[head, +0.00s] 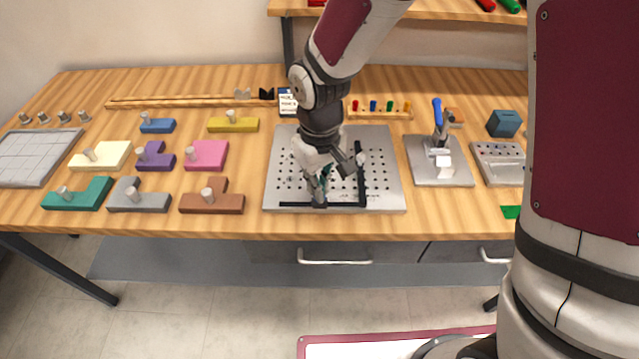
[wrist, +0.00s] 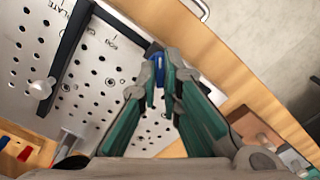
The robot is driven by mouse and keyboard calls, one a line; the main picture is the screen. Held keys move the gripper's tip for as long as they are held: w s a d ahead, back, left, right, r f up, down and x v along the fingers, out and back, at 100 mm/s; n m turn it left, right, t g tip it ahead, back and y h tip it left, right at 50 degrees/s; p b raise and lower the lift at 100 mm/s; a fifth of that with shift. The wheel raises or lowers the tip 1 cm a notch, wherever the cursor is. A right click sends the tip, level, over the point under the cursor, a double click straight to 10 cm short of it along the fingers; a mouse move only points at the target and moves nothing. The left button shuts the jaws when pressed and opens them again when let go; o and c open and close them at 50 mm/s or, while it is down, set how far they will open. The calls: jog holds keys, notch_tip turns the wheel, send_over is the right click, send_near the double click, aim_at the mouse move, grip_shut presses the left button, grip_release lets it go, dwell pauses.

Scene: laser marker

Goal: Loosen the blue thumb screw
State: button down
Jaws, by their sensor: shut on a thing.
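The blue thumb screw (wrist: 155,66) shows in the wrist view as a small blue piece between my fingertips, at the end of a black bar (wrist: 126,27). My gripper (wrist: 160,80) is shut on it. In the head view my gripper (head: 319,196) points down at the front of the perforated metal plate (head: 390,190). There it hides the blue screw. The black bars form a corner on the plate, one along the front and one (head: 361,178) on the right side. A pale knob (wrist: 41,88) sits beside the other bar. Whether the screw has turned cannot be told.
Colored blocks with pegs, such as the brown one (head: 212,203), lie left of the plate. A small plate with a blue-handled clamp (head: 438,115) stands to the right. A rack with colored pegs (head: 380,114) lies behind. The wooden table's (head: 250,225) front edge is close.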

jog(key=n, duration=0.5)
jog(key=shift+p, duration=0.4)
jog(key=n+p, duration=0.1)
jog(key=n, duration=0.4)
jog(key=shift+n, duration=0.3)
jog(key=c, duration=1.8)
grip_release()
jog(key=shift+o, duration=0.2)
notch_tip(320, 180, up, 12)
